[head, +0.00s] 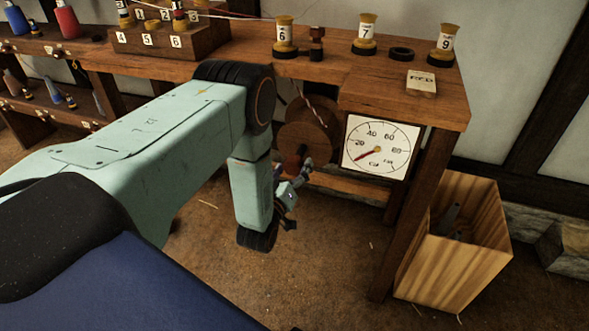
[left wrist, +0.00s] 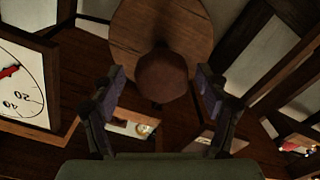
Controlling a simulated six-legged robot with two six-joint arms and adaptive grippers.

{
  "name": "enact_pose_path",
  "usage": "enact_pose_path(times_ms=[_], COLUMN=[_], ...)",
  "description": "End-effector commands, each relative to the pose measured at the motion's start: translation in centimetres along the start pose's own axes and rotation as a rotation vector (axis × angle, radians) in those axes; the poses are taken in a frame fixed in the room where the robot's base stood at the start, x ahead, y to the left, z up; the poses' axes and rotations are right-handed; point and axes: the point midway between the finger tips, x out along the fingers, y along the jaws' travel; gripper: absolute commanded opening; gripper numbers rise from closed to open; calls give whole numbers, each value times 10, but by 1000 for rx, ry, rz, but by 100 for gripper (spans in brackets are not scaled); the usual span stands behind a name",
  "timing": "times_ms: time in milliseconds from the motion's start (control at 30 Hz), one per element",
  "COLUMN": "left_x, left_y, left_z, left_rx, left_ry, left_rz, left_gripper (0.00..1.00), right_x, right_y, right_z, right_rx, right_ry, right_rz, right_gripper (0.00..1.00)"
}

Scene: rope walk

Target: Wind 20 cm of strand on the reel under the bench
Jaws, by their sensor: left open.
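The reel (head: 318,133) is a round wooden disc under the bench (head: 330,72), partly hidden behind my left arm. It also fills the top middle of the left wrist view (left wrist: 185,22). A dark reddish-brown rounded knob (left wrist: 162,76) stands out in front of the disc. My left gripper (head: 300,172) is at the reel's front. In the left wrist view its two fingers (left wrist: 160,84) are open, one on each side of the knob, with gaps visible. A thin strand (head: 301,90) runs down behind the bench edge toward the reel. My right gripper is not in view.
A white dial (head: 382,147) hangs right of the reel, its red pointer low, left of 20. Numbered spools, including spool 7 (head: 365,35), stand on the bench. A wooden bin (head: 455,255) stands at the right. The floor in front is mostly clear.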

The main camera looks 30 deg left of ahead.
Motion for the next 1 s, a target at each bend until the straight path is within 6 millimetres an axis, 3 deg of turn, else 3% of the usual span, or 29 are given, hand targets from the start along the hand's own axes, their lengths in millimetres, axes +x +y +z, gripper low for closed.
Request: enact_pose_path(times_ms=[133,433,1000], left_x=[11,13,13], left_y=[-2,-2,1], left_z=[-2,-2,0], left_rx=[0,0,-1], left_ry=[2,1,0], left_rz=[1,0,-1], left_gripper=[75,75,26], right_x=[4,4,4], right_y=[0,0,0], right_z=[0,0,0], right_rx=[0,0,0], right_ry=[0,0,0], right_rz=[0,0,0], right_gripper=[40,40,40])
